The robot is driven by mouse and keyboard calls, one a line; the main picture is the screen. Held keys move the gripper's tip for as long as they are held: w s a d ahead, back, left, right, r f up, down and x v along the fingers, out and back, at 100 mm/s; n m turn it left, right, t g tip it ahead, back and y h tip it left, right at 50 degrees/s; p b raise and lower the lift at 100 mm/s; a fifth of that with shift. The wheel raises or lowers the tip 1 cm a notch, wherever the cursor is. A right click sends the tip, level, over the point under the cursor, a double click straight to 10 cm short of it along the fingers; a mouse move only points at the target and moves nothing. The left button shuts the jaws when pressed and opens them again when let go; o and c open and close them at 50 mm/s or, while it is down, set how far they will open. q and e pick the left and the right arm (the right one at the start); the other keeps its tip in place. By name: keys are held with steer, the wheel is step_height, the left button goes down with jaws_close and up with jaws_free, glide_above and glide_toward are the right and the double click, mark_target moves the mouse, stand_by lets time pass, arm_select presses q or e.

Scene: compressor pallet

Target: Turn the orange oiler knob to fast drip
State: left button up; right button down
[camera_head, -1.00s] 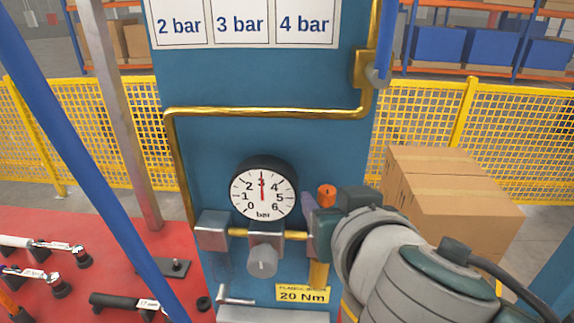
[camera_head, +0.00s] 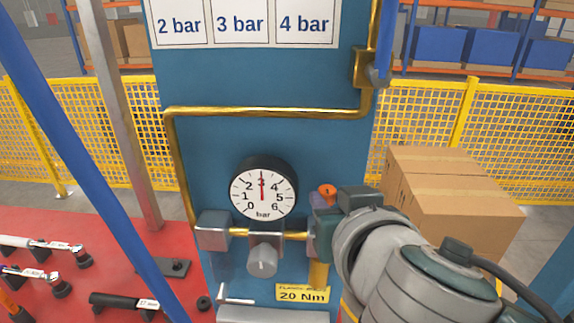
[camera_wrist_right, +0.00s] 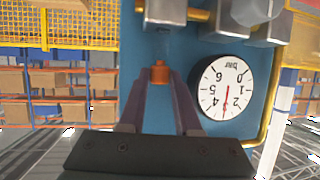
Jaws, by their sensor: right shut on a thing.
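The orange oiler knob (camera_head: 327,191) sits on top of the oiler at the right end of the brass pipe run, on the blue panel (camera_head: 270,140). In the right wrist view the knob (camera_wrist_right: 160,72) is between the two finger tips. My right gripper (camera_wrist_right: 160,80) comes in from the right in the head view and is shut on the knob. The oiler body below is partly hidden by my gripper in the head view. My left gripper is in neither view.
A round gauge (camera_head: 263,192) reading about 3 bar is left of the knob. A grey regulator knob (camera_head: 262,262) hangs below it. A yellow 20 Nm label (camera_head: 302,294) is lower. Cardboard boxes (camera_head: 455,205) stand behind my right arm. Tools lie on the red surface (camera_head: 100,260).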

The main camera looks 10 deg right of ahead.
steer(key=shift+d, duration=0.1)
steer(key=n+y, duration=0.1)
steer(key=n+y+p, duration=0.1)
steer(key=n+y, duration=0.1)
steer(key=shift+d+r+p, duration=0.15)
steer(key=shift+d+p, duration=0.15)
steer(key=shift+d, duration=0.1)
steer(key=n+y, duration=0.1)
steer(key=n+y+p, duration=0.1)
steer(key=y, duration=0.1)
steer(key=shift+w+d+n+g, duration=0.15)
steer(key=shift+d+n+g, duration=0.15)
steer(key=shift+g, duration=0.1)
steer(key=shift+w+d+n+g+y, duration=0.15)
steer(key=shift+n+g+y, duration=0.25)
steer(key=shift+n+y, duration=0.35)
steer(key=shift+d+n+g+y+b, duration=0.15)
steer(key=shift+n+g+y+b, duration=0.35)
steer(key=shift+n+y, duration=0.65)
steer(key=shift+g, duration=0.3)
steer(key=shift+y, duration=0.3)
steer(key=c, duration=0.6)
jaws_free()
steer(key=shift+f, duration=0.2)
